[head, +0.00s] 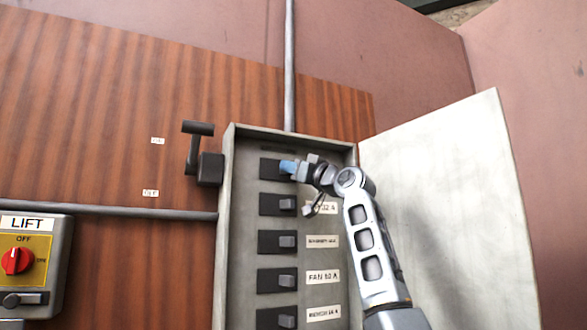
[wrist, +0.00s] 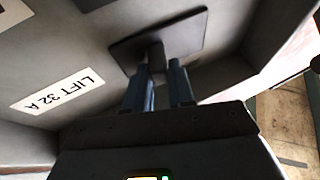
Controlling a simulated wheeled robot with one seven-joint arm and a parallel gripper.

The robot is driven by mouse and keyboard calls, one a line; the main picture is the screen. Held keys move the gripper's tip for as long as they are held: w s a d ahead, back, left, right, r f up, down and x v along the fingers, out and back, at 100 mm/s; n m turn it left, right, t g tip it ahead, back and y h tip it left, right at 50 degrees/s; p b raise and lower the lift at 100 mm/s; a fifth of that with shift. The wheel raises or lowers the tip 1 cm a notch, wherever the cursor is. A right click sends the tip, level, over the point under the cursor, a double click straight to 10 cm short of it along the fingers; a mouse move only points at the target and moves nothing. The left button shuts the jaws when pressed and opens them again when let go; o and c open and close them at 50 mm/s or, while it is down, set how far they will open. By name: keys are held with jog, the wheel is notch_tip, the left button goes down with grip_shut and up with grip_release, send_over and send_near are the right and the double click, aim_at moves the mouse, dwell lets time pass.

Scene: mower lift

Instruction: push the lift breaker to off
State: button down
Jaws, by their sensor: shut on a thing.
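The lift breaker (head: 270,168) is the top one in the grey panel box, a dark plate with a small handle. In the wrist view its dark plate (wrist: 185,38) has the "LIFT 32 A" label (wrist: 60,91) beside it. My gripper (head: 287,167) is at this breaker, coming in from the right. In the wrist view my gripper's two blue-grey fingers (wrist: 160,75) stand either side of the handle (wrist: 157,58), shut on it. The fingers partly cover the handle, so I cannot tell its exact position.
Several like breakers, including FAN (head: 277,280), run down the box below. The box door (head: 445,190) stands open at right. A lever handle (head: 198,150) is on the wood board left of the box. A yellow LIFT switch (head: 17,262) with a red knob is at lower left.

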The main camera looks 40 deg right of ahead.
jog(key=a+m+h, duration=0.1)
jog(key=h, duration=0.1)
jog(key=a+m+h+p, duration=0.1)
jog(key=h, duration=0.2)
jog(key=a+m+g+h, duration=0.1)
jog(key=m+h, duration=0.1)
jog(key=shift+w+r+h+p, duration=0.1)
jog(key=shift+w+h+p, duration=0.1)
jog(key=shift+h+p, duration=0.2)
jog(key=shift+w+a+m+g+h+p, duration=0.15)
jog(key=shift+a+m+g+h, duration=0.1)
jog(key=shift+m+g+h, duration=0.6)
jog(key=shift+w+a+m+g+h+p, duration=0.1)
jog(key=shift+w+a+m+g+h, duration=0.2)
jog(key=shift+h, duration=1)
jog(key=shift+w+a+m+g+h+p, duration=0.15)
jog(key=shift+a+m+g+h, duration=0.1)
jog(key=shift+m+g+h, duration=0.65)
jog(key=shift+h, duration=0.55)
jog(key=c, duration=1.3)
grip_release()
jog(key=b, duration=0.3)
send_near(276, 163)
jog(key=shift+v, duration=1.45)
